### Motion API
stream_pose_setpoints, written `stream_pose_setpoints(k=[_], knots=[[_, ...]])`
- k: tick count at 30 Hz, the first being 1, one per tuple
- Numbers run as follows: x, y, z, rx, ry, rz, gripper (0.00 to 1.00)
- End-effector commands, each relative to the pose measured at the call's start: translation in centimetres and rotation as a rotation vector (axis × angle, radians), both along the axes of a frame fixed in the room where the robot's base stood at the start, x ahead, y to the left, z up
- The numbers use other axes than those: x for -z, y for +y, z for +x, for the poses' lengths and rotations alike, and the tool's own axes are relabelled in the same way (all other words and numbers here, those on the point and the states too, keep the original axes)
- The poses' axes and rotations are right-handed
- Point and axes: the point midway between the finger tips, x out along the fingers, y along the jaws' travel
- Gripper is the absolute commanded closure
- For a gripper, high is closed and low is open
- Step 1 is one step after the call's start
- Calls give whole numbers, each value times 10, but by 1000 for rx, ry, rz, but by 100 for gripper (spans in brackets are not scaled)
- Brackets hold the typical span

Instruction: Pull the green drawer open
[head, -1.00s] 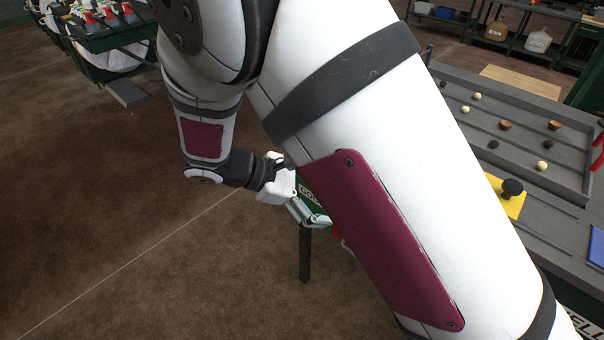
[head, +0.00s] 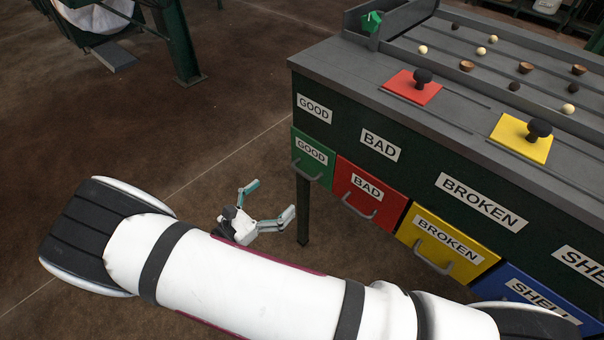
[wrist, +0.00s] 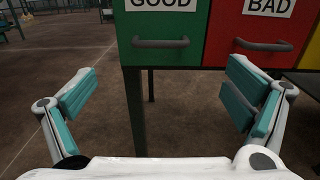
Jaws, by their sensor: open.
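The green drawer (head: 312,160), labelled GOOD, is at the left end of a row of drawers under the sorting table. It looks closed, its front in line with the red one. Its grey bar handle (head: 305,172) runs across the lower front. In the wrist view the green drawer (wrist: 165,22) is ahead and its handle (wrist: 160,43) is above the middle of the picture, between and beyond the fingers. My gripper (head: 271,203) is open and empty, apart from the handle, to the left of the drawer and lower in the head view. Its teal-padded fingers (wrist: 158,98) are spread wide.
The red BAD drawer (head: 366,192) with its own handle is directly right of the green one, then the yellow BROKEN drawer (head: 446,245) and blue SHELL drawer (head: 530,295). A dark table leg (head: 303,210) stands below the green drawer. The floor to the left is clear.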

Motion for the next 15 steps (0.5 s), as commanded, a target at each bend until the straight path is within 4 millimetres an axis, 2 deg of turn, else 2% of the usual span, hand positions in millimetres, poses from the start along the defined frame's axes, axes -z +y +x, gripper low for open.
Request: stream_pose_setpoints(k=[9,15], knots=[[1,-46,45,5,0,0,4],[0,-67,67,4,-1,1,4]])
